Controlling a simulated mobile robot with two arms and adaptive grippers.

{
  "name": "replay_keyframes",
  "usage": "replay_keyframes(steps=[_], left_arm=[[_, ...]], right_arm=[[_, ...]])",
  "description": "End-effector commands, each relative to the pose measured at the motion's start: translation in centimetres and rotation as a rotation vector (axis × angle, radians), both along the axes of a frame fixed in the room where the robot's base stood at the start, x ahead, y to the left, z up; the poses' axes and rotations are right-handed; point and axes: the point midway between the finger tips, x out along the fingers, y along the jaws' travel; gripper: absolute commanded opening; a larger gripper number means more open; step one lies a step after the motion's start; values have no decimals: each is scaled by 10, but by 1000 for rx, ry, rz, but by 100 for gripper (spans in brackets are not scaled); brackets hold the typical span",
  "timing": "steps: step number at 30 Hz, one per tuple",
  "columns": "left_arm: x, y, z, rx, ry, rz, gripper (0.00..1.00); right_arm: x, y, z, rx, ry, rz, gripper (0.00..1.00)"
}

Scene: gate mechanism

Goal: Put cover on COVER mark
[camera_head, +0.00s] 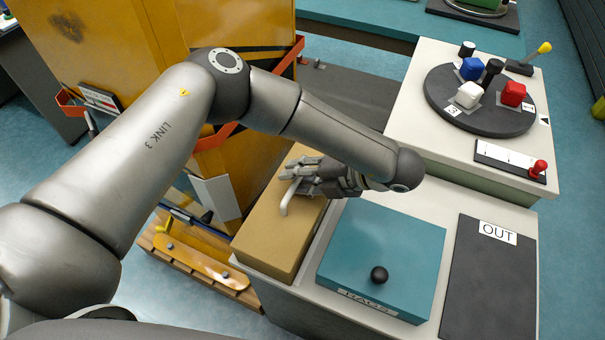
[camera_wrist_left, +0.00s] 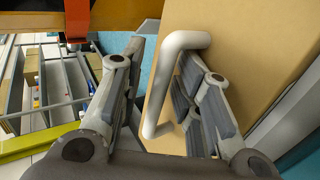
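The cover appears to be the tan box-like piece (camera_head: 278,238) with a pale bent handle (camera_head: 287,200), lying at the left edge of the white counter. My left gripper (camera_head: 297,172) is at the handle. In the left wrist view the handle (camera_wrist_left: 157,92) stands between the two spread fingers of the gripper (camera_wrist_left: 168,50), the right finger passing behind the handle bar beside the tan face (camera_wrist_left: 225,35). The fingers look open, with a gap on the left side of the bar. My right gripper is out of view. I see no COVER mark.
Right of the tan piece are a teal lid (camera_head: 385,250) with a black knob, labelled RAGS, and a dark panel (camera_head: 492,280) labelled OUT. A round dark turntable (camera_head: 480,105) with coloured blocks stands at the back right. A yellow cabinet (camera_head: 125,50) stands behind my arm.

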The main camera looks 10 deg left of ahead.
Motion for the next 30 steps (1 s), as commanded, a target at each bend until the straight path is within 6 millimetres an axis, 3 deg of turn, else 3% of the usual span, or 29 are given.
replay_keyframes(steps=[5, 18, 24, 30], left_arm=[[-1, -9, 6, -1, -2, -5, 32], [-15, -82, 55, -1, -4, -3, 32], [-18, -96, 66, 0, -1, -1, 32], [-19, -99, 69, -1, 1, -1, 32]], right_arm=[[0, 1, -1, 1, 0, 0, 49], [0, 6, -20, 7, 0, 0, 49], [0, 6, -22, 6, -1, 0, 49], [0, 4, -22, 5, 0, 0, 49]])
